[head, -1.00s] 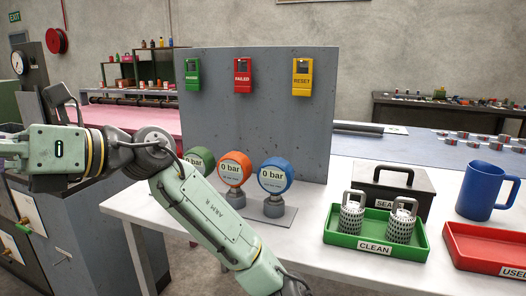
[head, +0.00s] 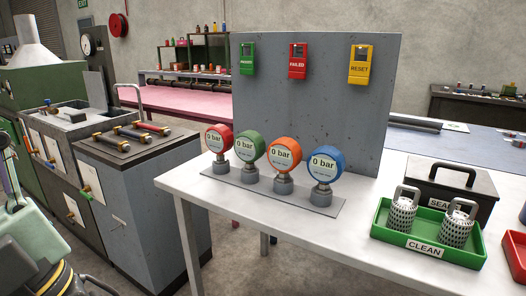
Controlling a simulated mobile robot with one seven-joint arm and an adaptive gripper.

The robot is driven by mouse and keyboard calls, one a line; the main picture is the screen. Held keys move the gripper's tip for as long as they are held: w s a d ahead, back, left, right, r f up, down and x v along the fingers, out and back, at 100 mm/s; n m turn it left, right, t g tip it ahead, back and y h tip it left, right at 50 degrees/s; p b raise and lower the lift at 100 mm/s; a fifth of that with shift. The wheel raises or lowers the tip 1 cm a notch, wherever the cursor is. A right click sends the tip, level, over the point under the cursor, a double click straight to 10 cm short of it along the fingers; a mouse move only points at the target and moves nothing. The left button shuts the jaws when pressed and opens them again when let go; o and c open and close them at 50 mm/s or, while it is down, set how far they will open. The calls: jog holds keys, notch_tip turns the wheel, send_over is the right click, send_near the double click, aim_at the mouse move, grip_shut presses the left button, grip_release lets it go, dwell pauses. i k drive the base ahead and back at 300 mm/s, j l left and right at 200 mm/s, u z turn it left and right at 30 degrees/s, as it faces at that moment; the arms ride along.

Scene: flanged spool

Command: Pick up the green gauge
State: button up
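The green gauge (head: 250,147) stands upright on a grey base plate (head: 222,182) on the white table, its dial reading 0 bar. It is second from the left in a row of gauges, between the red gauge (head: 219,139) and the orange gauge (head: 284,155). The blue gauge (head: 325,166) stands at the right end of the row. Nothing covers the green gauge. Part of my arm shows at the lower left edge, well away from the gauges. My gripper's fingers cannot be made out in the head view.
A grey upright panel (head: 315,110) with green, red and yellow tags stands behind the gauges. A green tray (head: 430,250) marked CLEAN holds two perforated canisters at the right, before a dark box (head: 450,180). The white table (head: 310,245) is clear in front of the gauges.

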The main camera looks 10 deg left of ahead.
aim_at(249, 146)
jog(key=i+u, duration=0.2)
jog(key=u, duration=0.2)
jog(key=i+l+u, duration=0.15)
jog(key=u, duration=0.2)
jog(key=i+l+u, duration=0.2)
jog(key=u, duration=0.2)
